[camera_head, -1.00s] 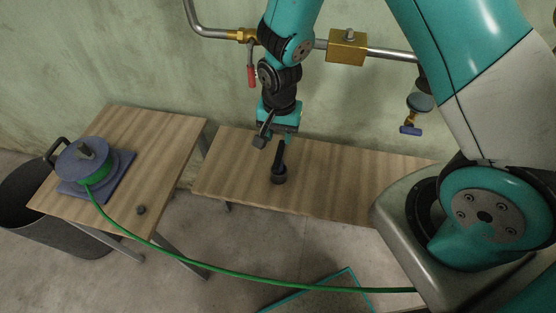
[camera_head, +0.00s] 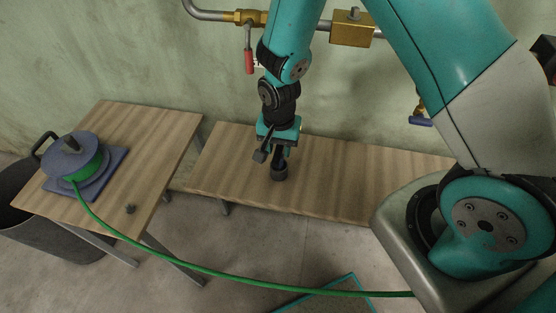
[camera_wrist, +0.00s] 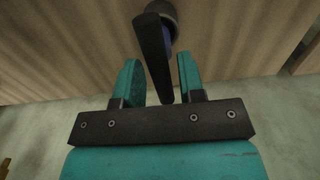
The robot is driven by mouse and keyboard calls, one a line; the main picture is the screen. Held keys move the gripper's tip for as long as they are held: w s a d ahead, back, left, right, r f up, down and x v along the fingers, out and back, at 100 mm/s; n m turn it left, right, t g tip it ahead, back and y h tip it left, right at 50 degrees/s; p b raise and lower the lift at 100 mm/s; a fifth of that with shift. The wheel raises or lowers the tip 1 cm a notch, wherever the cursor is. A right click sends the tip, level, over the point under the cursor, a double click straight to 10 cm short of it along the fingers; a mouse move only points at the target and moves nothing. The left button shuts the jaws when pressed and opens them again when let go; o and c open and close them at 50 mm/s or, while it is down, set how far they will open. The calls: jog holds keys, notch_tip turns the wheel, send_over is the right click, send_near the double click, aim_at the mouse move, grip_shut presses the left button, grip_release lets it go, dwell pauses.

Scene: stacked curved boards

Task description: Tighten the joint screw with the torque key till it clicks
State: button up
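A dark tool, likely the torque key (camera_head: 279,172), stands on the wooden bench with its round head down and its handle up. My gripper (camera_head: 277,150) is over it, pointing down, with the handle's upper part near the fingers. In the wrist view my gripper (camera_wrist: 160,82) is open. The black handle of the key (camera_wrist: 153,50) reaches between the two teal fingers, slightly tilted, with a gap visible at the lower left. A brass block (camera_head: 352,28) on the wall pipe has a small stud on top, possibly the joint screw.
The wooden bench (camera_head: 340,185) is otherwise clear. A left table (camera_head: 145,125) carries a blue reel (camera_head: 72,155) with a green hose (camera_head: 230,274) crossing the floor low in front. A red-handled valve (camera_head: 249,62) hangs from the pipe near my arm. A dark bin (camera_head: 60,235) stands at left.

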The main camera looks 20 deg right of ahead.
jog(key=shift+c, duration=0.4)
grip_shut()
jog(key=shift+r+p, duration=2.35)
jog(key=shift+r, duration=0.7)
